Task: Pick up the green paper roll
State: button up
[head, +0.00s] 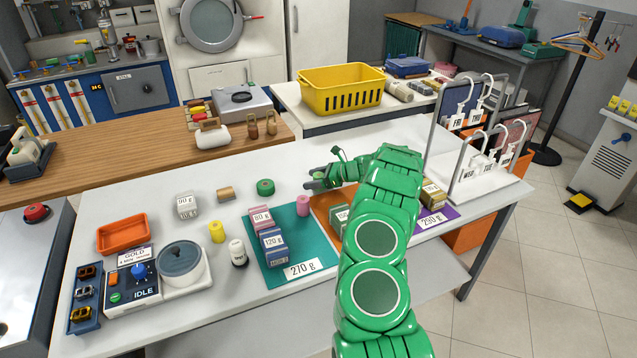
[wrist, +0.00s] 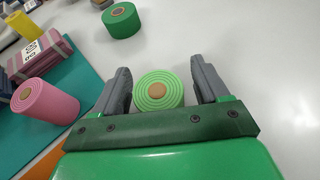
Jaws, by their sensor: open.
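A light green paper roll (wrist: 160,90) with a spiral end and brown core stands between the two fingers of my gripper (wrist: 160,88) in the wrist view. The fingers are open, with a narrow gap at the right of the roll; I cannot tell if the left finger touches it. In the head view my gripper (head: 314,180) is low over the white table, and the light green roll is mostly hidden there. A darker green roll (wrist: 122,22) stands apart, ahead and left in the wrist view; it also shows in the head view (head: 265,187).
A pink roll (wrist: 45,100) and boxes stand on the teal mat (head: 284,262) labelled 270 g, left of my gripper. My arm partly covers an orange mat (head: 324,203). A yellow basket (head: 342,90) is behind. The table (head: 150,192) right of the gripper in the wrist view is clear.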

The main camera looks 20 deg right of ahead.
jog(key=shift+c, duration=0.2)
jog(key=c, duration=1)
jog(key=shift+r, duration=0.15)
jog(key=shift+r, duration=0.25)
notch_tip(320, 180, up, 2)
jog(key=shift+r, duration=0.15)
jog(key=s+a+r, duration=0.1)
jog(key=s+r, duration=0.2)
jog(key=s, duration=0.1)
jog(key=s+a+r, duration=0.1)
jog(key=s+r, duration=0.2)
jog(key=s, duration=0.2)
jog(key=s+a+r, duration=0.1)
jog(key=s+r, duration=0.3)
jog(key=shift+s+a, duration=0.25)
jog(key=shift+a, duration=0.1)
